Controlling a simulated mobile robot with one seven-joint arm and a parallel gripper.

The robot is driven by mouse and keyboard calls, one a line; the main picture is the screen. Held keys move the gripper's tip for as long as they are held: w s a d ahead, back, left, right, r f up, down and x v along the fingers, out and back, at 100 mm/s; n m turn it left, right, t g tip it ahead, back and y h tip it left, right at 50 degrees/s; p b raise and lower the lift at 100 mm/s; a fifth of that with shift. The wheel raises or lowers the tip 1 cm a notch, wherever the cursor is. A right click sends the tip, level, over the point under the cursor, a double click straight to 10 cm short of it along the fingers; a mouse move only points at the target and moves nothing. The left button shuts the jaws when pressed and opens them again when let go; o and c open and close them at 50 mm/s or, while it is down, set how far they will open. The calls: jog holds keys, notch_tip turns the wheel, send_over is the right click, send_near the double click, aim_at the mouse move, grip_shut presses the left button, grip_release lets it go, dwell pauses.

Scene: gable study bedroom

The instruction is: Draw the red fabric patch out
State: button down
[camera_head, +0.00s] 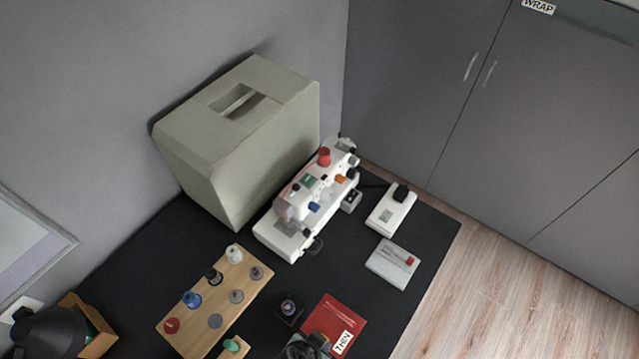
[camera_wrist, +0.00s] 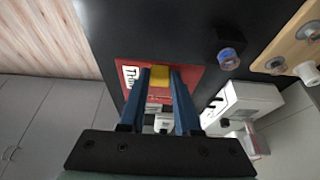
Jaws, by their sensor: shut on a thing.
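A flat red piece (camera_head: 338,318) with a white "THIN" label lies on the black mat. It is the only flat red fabric-like thing in view, but I cannot tell if it is the patch itself or a cover holding one. In the wrist view the red piece (camera_wrist: 191,74) lies beneath my blue fingers. My gripper (camera_wrist: 160,77) is shut on a small yellow thing (camera_wrist: 160,75) at its fingertips, over the red piece. Whether the two touch is unclear. In the head view my gripper (camera_head: 306,346) shows dark at the bottom edge, overlapping the red piece's lower part.
A wooden spool rack (camera_head: 205,328) stands left and a small dark-based object (camera_head: 288,309) close beside the red piece. A white sewing machine (camera_head: 305,205), pedal (camera_head: 392,210) and needle card (camera_head: 393,262) lie farther back. The mat between card and red piece is bare.

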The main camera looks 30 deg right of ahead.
notch_tip(320, 180, up, 3)
jog(key=shift+f+p, duration=0.1)
jog(key=shift+p, duration=1)
jog(key=shift+f, duration=0.1)
